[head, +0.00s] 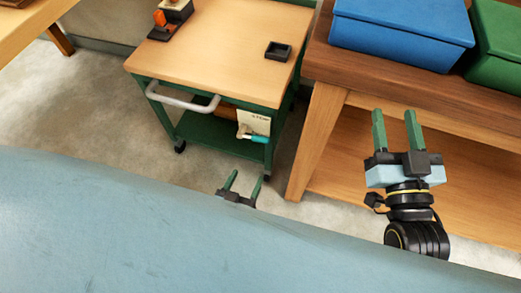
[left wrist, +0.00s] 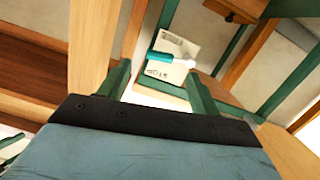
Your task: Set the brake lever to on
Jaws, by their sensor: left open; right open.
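The brake lever (head: 259,138) has a teal grip and a pale pivot end. It is mounted on a white label plate (head: 256,124) on the side of the green cart with a wooden top (head: 215,50). Its grip points right, roughly level. In the left wrist view the lever (left wrist: 160,57) lies across the plate, beyond and between my fingertips. My left gripper (head: 244,179) is open and empty, below and in front of the lever, apart from it. Its base is partly hidden by my blue-grey body. My right gripper (head: 395,113) is open and empty, well to the right.
A wooden bench (head: 312,140) stands right of the cart, close to my right gripper, with blue (head: 400,32) and green (head: 500,45) boxes on top. The cart has a pale handle (head: 183,103), and a small black tray (head: 278,51) on top. Floor is clear at left.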

